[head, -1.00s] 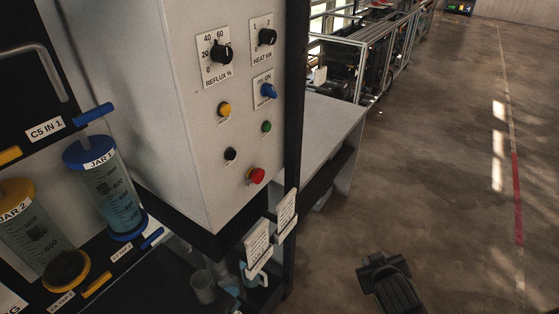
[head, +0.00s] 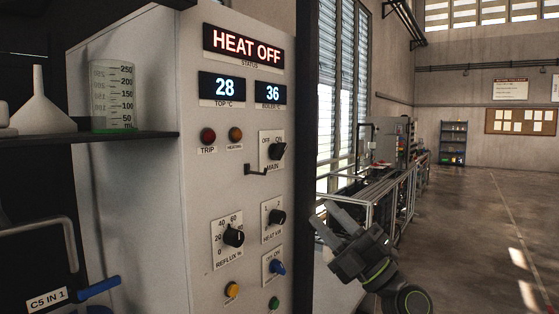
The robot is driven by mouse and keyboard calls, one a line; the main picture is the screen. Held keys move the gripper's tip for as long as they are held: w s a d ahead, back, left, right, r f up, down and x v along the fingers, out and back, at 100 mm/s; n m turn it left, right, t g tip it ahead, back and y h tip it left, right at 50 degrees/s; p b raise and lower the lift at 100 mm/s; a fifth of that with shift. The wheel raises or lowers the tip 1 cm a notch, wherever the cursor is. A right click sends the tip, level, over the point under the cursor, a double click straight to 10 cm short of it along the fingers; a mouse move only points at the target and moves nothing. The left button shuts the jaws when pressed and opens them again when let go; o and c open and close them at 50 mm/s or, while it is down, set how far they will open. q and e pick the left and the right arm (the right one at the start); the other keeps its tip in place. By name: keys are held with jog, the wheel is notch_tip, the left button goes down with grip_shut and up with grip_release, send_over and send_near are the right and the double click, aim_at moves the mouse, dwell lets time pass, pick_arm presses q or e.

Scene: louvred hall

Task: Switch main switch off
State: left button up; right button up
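The main switch (head: 278,151) is a black rotary knob on a white plate marked OFF and ON, with MAIN below it. It sits on the right part of the grey control panel. Its handle looks turned toward the ON side. A small black bent bracket (head: 256,170) sticks out at its lower left. My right gripper (head: 322,211) is to the right of the panel and lower than the main switch, apart from it. Its two fingers point up and left with a gap between them, and nothing shows in it. My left gripper is out of view.
The panel's display (head: 243,45) reads HEAT OFF. Below the main switch are the heat knob (head: 277,217), reflux knob (head: 233,237) and a blue switch (head: 277,267). A shelf (head: 150,138) with a beaker (head: 113,97) and funnel (head: 39,105) juts out left. Open floor lies right.

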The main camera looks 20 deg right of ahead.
notch_tip(320, 180, up, 4)
jog(key=w+a+n+g+y, duration=0.1)
jog(key=a+n+g+y, duration=0.1)
jog(key=n+g, duration=0.35)
jog(key=n+h, duration=0.2)
jog(key=h, duration=0.6)
send_near(283, 152)
jog(key=p+x, duration=0.5)
jog(key=x, duration=0.3)
jog(key=shift+w+a+r, duration=0.15)
jog(key=shift+w, duration=0.15)
jog(key=shift+w+a, duration=0.15)
jog(key=shift+w, duration=0.05)
jog(key=shift+s, duration=0.1)
jog(key=shift+c, duration=0.4)
jog(key=shift+c, duration=1.3)
grip_shut()
